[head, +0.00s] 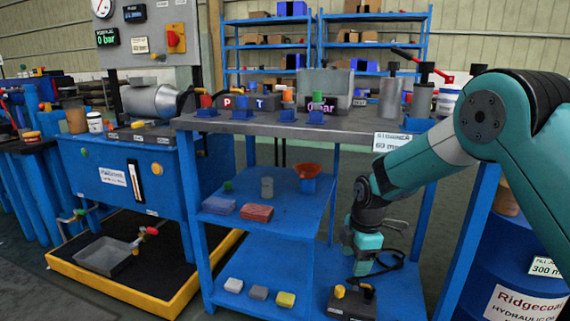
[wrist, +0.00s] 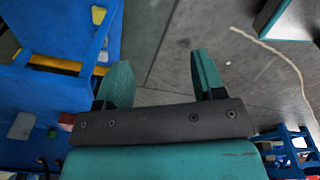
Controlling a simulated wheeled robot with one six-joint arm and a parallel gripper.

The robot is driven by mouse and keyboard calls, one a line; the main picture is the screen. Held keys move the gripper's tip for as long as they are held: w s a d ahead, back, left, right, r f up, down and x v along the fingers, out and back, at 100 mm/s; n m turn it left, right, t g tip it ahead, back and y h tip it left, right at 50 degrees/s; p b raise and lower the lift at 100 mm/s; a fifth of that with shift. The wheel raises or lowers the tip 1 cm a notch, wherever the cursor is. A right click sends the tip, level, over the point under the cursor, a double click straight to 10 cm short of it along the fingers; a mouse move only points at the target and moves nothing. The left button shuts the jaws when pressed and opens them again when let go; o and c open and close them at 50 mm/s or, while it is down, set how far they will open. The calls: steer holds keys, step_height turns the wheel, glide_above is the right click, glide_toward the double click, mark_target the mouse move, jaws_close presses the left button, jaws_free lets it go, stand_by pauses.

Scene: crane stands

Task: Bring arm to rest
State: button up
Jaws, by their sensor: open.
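My teal arm reaches in from the right in the head view, bent down at its elbow. My gripper (head: 366,256) hangs in front of the lower part of the blue workbench (head: 258,262), pointing down. In the wrist view my gripper (wrist: 162,82) has its two teal fingers spread wide, with only grey floor (wrist: 160,50) between them. It is open and empty.
Shelves hold folded cloths (head: 256,213) and small blocks (head: 285,299). A blue drum (head: 520,270) stands at right. A yellow-edged tray (head: 130,285) lies at left. A pale cord (wrist: 275,50) crosses the floor.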

steer(key=s+a+r+m+y+p, duration=0.1)
steer(key=s+r+m, duration=0.4)
steer(key=s+r, duration=0.5)
steer(key=s+a+r+m+y, duration=0.1)
steer(key=s+r+m, duration=0.3)
steer(key=s+r, duration=0.65)
steer(key=s+m+y, duration=0.1)
steer(key=s+m, duration=0.3)
steer(key=s, duration=0.9)
step_height(320, 180, up, 37)
steer(key=p, duration=3.9)
steer(key=shift+d, duration=0.15)
